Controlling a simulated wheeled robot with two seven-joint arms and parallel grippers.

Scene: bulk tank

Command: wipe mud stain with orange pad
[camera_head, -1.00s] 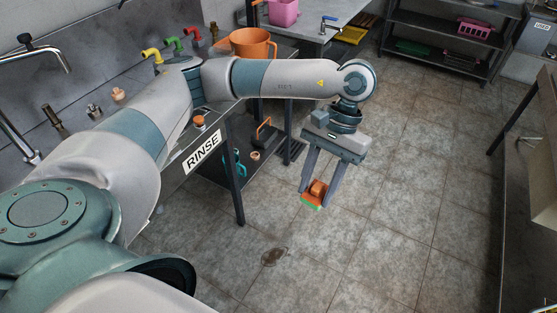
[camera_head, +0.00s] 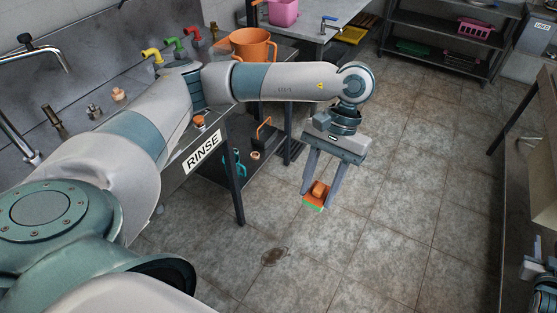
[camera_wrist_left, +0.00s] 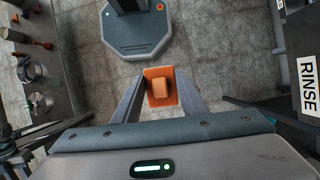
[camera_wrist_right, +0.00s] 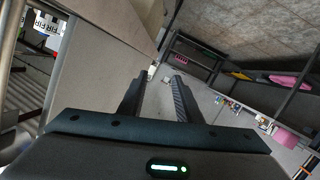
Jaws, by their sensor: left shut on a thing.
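The orange pad (camera_head: 314,199) has an orange block-shaped handle on top and a green lower edge. My left gripper (camera_head: 317,188) is shut on the handle and holds the pad above the tiled floor. The pad also shows between the fingers in the left wrist view (camera_wrist_left: 160,101). A brown mud stain (camera_head: 275,257) lies on the floor, below and left of the pad in the head view, with a clear gap between them. My right gripper (camera_wrist_right: 157,82) is open and empty in the right wrist view. Part of my right arm shows at the head view's right edge.
A counter with a RINSE sign (camera_head: 202,151) and dark legs stands left of the stain. An orange bucket (camera_head: 253,46) stands behind my left arm. A dark shelf rack (camera_head: 440,50) is at the back, and a bench edges the right side. The floor between is clear.

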